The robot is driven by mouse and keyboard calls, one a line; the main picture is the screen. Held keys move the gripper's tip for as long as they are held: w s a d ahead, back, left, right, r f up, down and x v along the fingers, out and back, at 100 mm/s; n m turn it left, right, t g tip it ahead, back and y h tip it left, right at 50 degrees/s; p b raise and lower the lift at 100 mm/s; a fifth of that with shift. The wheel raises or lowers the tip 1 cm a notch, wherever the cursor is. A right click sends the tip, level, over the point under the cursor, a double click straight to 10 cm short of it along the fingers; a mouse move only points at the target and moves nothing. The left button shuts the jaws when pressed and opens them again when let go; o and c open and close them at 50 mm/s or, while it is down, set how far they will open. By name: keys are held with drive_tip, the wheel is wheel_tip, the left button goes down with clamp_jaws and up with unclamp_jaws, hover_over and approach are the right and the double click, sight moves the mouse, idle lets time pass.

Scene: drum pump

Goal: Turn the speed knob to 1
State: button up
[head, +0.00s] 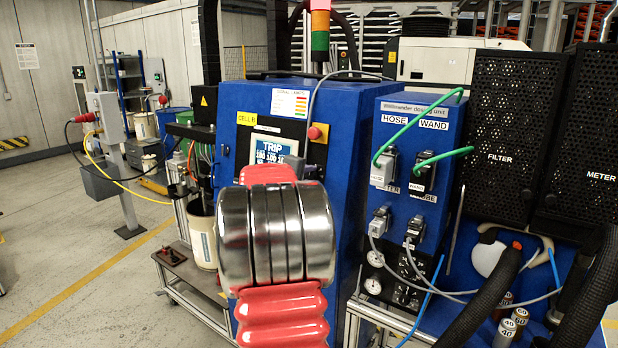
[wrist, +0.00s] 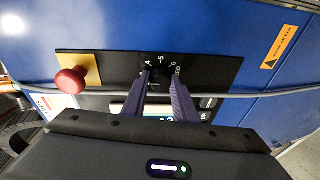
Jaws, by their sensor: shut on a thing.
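The speed knob (wrist: 160,84) is a dark knob on the black panel (wrist: 215,70) of the blue cabinet in the wrist view. White numerals, among them what look like 4 and 5, show above it. My gripper (wrist: 161,88) has its two purple-grey fingers on either side of the knob, shut on it. The knob's pointer and the lower part of its scale are hidden or too dark to read. In the head view my own arm covers the knob and gripper.
A red push button (wrist: 70,81) on a yellow plate sits left of the knob. A grey cable (wrist: 235,94) runs across the cabinet close to my fingers. In the head view a blue hose-and-wand unit (head: 412,170) with green and grey cables stands to the right. Open floor lies left.

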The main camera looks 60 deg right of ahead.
drive_tip(key=n, duration=0.3)
drive_tip(key=n+y, duration=0.1)
drive_tip(key=shift+w+a+f+g, duration=0.1)
drive_tip(key=shift+w+f+g, duration=0.15)
drive_tip(key=shift+f+g, duration=0.05)
drive_tip(key=n+g, duration=0.1)
drive_tip(key=n, duration=0.3)
drive_tip(key=shift+f+n+y, duration=0.1)
drive_tip(key=shift+n+y, duration=0.2)
drive_tip(key=shift+n, duration=0.1)
drive_tip(key=n+g, duration=0.1)
drive_tip(key=n, duration=0.3)
drive_tip(key=shift+n+g, duration=0.6)
drive_tip(key=shift+n, duration=1.2)
drive_tip(key=o, duration=0.6)
drive_tip(key=shift+s, duration=0.1)
drive_tip(key=o, duration=0.4)
drive_tip(key=shift+r, duration=0.25)
